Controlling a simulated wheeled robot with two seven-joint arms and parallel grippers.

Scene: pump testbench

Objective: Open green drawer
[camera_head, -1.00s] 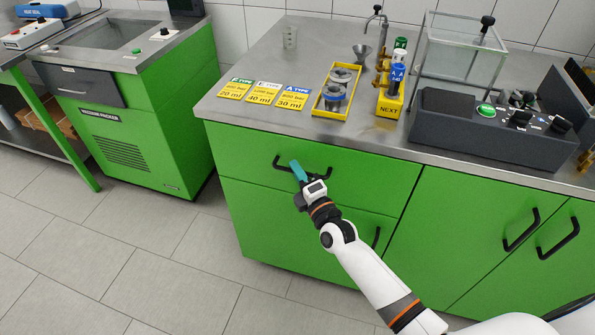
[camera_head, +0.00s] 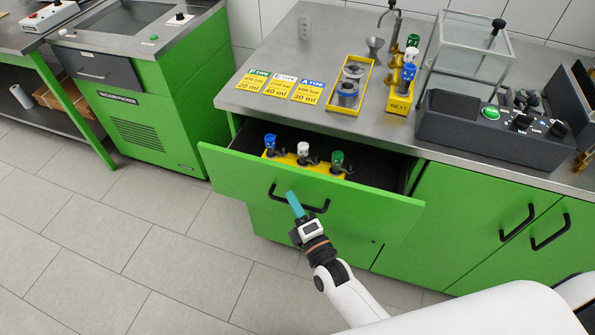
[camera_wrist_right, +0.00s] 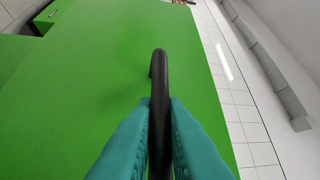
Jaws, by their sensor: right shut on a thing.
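The green drawer (camera_head: 350,202) under the steel counter is pulled well out. Its black bar handle (camera_head: 318,209) is on the front panel. My right gripper (camera_head: 294,203) has its teal fingers shut on the handle. In the right wrist view, the two teal fingers (camera_wrist_right: 160,145) press the black handle (camera_wrist_right: 161,90) from both sides, with the green drawer front (camera_wrist_right: 95,75) behind it. Inside the drawer is a yellow holder (camera_head: 287,159) with blue, white and green-topped pieces. My left gripper is not in view.
On the counter (camera_head: 240,102) are type cards (camera_head: 278,88), a yellow tray (camera_head: 345,106) with metal parts, a yellow NEXT stand (camera_head: 399,103) and a dark control box (camera_head: 480,130). A green cabinet (camera_head: 150,125) stands at left. The tiled floor (camera_head: 130,240) in front is clear.

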